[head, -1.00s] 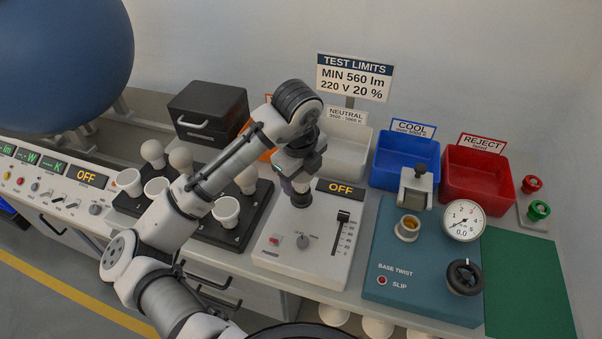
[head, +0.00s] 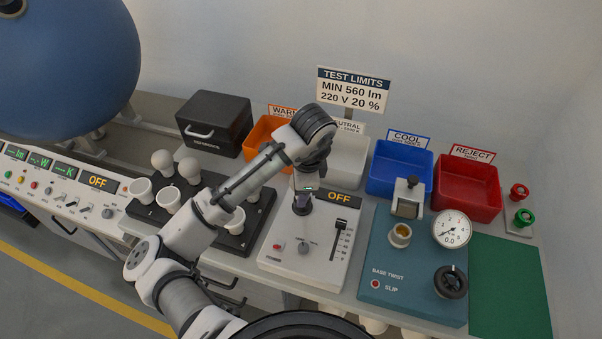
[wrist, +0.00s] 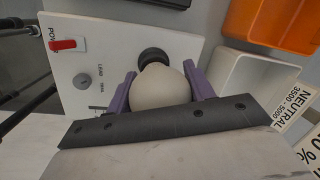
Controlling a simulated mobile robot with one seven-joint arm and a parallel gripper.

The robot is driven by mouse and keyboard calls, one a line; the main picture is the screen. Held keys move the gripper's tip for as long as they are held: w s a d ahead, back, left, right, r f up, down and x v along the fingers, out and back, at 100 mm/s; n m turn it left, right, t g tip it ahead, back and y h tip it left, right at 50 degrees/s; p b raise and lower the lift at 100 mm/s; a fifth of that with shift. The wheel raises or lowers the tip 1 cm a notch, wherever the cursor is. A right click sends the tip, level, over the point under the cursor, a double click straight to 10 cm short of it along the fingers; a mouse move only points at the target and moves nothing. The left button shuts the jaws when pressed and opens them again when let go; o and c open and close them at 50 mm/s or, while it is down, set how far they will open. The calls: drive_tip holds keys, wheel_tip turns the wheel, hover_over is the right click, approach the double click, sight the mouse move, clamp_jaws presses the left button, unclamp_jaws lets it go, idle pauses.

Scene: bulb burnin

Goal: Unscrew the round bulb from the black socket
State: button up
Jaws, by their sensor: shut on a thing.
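The round bulb (wrist: 160,88) is a pale globe between the two purple fingers of my gripper (wrist: 160,72) in the wrist view. The gripper is shut on it. The black socket (wrist: 153,56) shows just past the globe, partly hidden by it. In the head view my gripper (head: 304,192) points down over the black socket (head: 301,207) on the white panel (head: 285,262). The gripper hides the bulb there. I cannot tell whether the bulb's base is still in the socket.
The panel has a red switch (head: 277,247), a knob, a slider (head: 339,228) and an OFF display (head: 341,197). A bulb rack (head: 232,241) stands left. The teal base-twist tester (head: 400,280) stands right. Orange, white, blue (head: 400,166) and red bins stand behind.

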drive_tip(key=shift+n, duration=1.2)
drive_tip(key=n+g, duration=0.1)
drive_tip(key=n, duration=0.2)
drive_tip(key=shift+s+y, duration=0.15)
drive_tip(key=shift+y, duration=0.15)
drive_tip(key=n+g, duration=0.1)
drive_tip(key=n, duration=0.6)
drive_tip(key=shift+s+n, duration=0.1)
drive_tip(key=shift+n, duration=0.2)
drive_tip(key=o, duration=0.9)
drive_tip(key=shift+c, duration=0.2)
